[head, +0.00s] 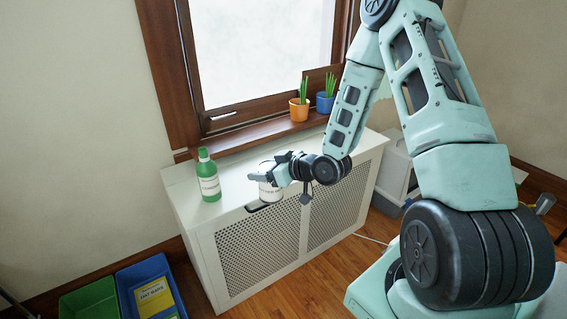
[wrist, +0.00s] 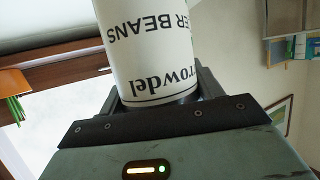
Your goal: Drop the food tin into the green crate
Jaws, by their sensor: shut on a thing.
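The food tin (head: 268,191) is a white can with dark lettering. In the wrist view the tin (wrist: 150,50) shows the words "Crowdel" and "BEANS" upside down, and it sits between the fingers. My gripper (head: 264,178) is shut on the tin at the front edge of the white radiator cover; I cannot tell whether the tin touches the top. The green crate (head: 90,299) stands on the floor at the bottom left, cut off by the picture edge. What I see of its inside looks empty.
A blue crate (head: 147,270) with a yellow packet (head: 154,297) stands right beside the green one. A green bottle (head: 208,177) stands on the radiator cover (head: 232,206), left of the tin. Potted plants in orange (head: 299,109) and blue (head: 325,102) pots stand on the windowsill.

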